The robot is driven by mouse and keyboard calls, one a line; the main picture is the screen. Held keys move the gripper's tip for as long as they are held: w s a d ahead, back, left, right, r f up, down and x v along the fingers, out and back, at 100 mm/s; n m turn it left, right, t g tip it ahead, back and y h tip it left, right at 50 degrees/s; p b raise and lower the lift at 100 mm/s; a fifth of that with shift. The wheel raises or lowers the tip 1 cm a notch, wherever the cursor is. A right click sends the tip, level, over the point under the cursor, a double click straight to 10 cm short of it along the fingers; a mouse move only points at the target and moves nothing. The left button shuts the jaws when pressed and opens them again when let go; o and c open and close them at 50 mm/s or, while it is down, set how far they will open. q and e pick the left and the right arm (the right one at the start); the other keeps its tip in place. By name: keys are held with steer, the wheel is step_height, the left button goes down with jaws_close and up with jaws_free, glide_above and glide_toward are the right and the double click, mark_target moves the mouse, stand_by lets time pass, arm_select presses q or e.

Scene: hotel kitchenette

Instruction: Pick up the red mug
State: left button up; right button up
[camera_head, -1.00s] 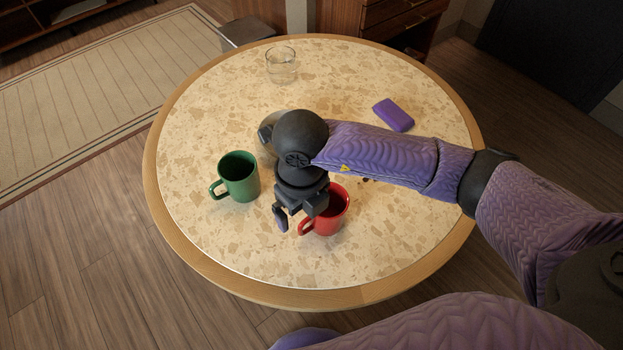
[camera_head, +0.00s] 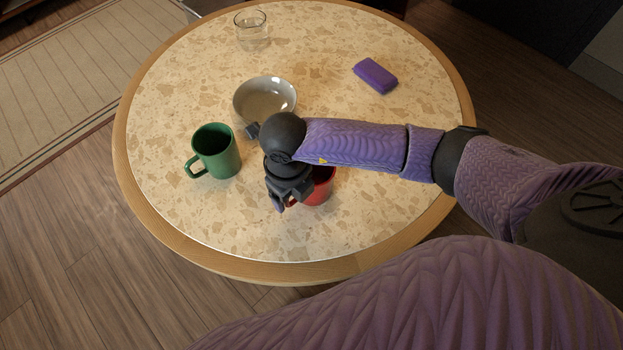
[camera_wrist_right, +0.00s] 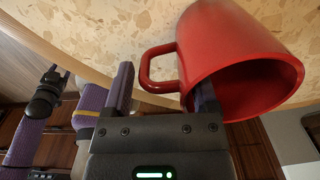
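The red mug (camera_head: 321,187) stands on the round table, partly hidden behind my right gripper and forearm in the head view. My right gripper (camera_head: 287,201) is at the mug's left, handle side. In the right wrist view the red mug (camera_wrist_right: 230,50) fills the upper right, its handle (camera_wrist_right: 158,68) pointing left. The fingers of my right gripper (camera_wrist_right: 163,80) are apart, with the handle between them; the right finger overlaps the mug's mouth. I cannot tell whether they touch it. My left gripper (camera_wrist_right: 48,88) shows small at the left of the wrist view; its fingers are unclear.
A green mug (camera_head: 216,152) stands left of my right gripper. A grey bowl (camera_head: 265,101) is just behind the gripper. A glass (camera_head: 251,31) stands at the back and a purple box-like object (camera_head: 375,75) lies at the back right. The front of the table (camera_head: 300,245) is clear.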

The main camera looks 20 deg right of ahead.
jaws_close()
arm_select(q)
steer(key=shift+w+d, duration=0.2)
steer(key=shift+w, duration=0.3)
steer(key=shift+s, duration=0.1)
